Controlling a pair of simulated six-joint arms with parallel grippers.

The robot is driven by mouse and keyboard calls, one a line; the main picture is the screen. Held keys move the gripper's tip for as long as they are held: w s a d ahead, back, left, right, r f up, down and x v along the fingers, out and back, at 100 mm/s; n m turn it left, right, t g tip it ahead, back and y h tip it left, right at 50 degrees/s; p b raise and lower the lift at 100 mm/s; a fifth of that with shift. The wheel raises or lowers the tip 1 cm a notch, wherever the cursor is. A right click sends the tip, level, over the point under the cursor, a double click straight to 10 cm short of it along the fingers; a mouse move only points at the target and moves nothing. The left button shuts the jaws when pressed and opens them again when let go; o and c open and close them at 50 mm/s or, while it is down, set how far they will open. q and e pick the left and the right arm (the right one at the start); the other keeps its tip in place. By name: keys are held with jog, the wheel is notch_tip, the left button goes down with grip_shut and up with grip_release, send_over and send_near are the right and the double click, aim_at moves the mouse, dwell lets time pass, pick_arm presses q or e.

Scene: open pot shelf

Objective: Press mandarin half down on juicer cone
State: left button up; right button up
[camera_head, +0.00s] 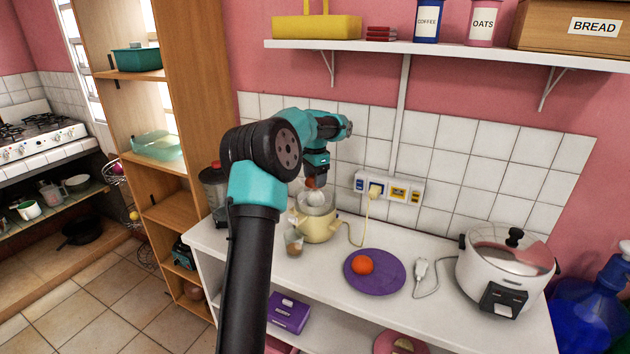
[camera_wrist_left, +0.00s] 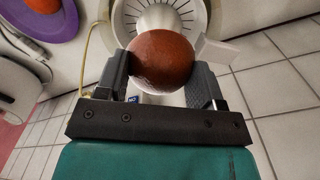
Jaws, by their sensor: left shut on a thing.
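My left gripper (camera_head: 314,182) points down over the yellow juicer (camera_head: 320,229) on the white counter. In the left wrist view the gripper (camera_wrist_left: 165,85) is shut on a rounded orange mandarin half (camera_wrist_left: 161,58), one finger on each side, peel toward the camera. A bit of the half shows in the head view (camera_head: 310,183). The ribbed white juicer bowl (camera_wrist_left: 188,12) lies behind it, and the half hides most of the cone. I cannot tell whether half and cone touch. Another orange mandarin piece (camera_head: 362,265) lies on a purple plate (camera_head: 390,283). My right gripper is not in view.
A small glass (camera_head: 294,242) stands at the juicer's front left, and a blender (camera_head: 214,187) is farther left. A socket strip (camera_head: 390,188) with the juicer's cord is behind. A white rice cooker (camera_head: 505,265) stands right. A wall shelf (camera_head: 450,48) runs above.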

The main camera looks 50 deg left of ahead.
pick_arm(q)
jog(key=shift+r, duration=1.1)
jog(key=w+d+f, duration=0.2)
jog(key=d+f, duration=0.1)
jog(key=d, duration=0.4)
jog(key=w+d+f, duration=0.2)
jog(key=d+f, duration=0.1)
jog(key=d, duration=0.5)
jog(key=w+d+f, duration=0.3)
jog(key=d, duration=0.4)
jog(key=shift+m, duration=0.5)
jog(key=s+d+f, duration=0.1)
jog(key=d+f, duration=0.1)
jog(key=d, duration=0.5)
jog(key=s+d+f, duration=0.2)
jog(key=d, duration=0.6)
jog(key=s+d+f, duration=0.1)
jog(key=d+f, duration=0.1)
jog(key=d, duration=0.5)
jog(key=shift+s+d+f, duration=0.25)
jog(key=shift+s+f, duration=0.15)
jog(key=shift+a, duration=0.15)
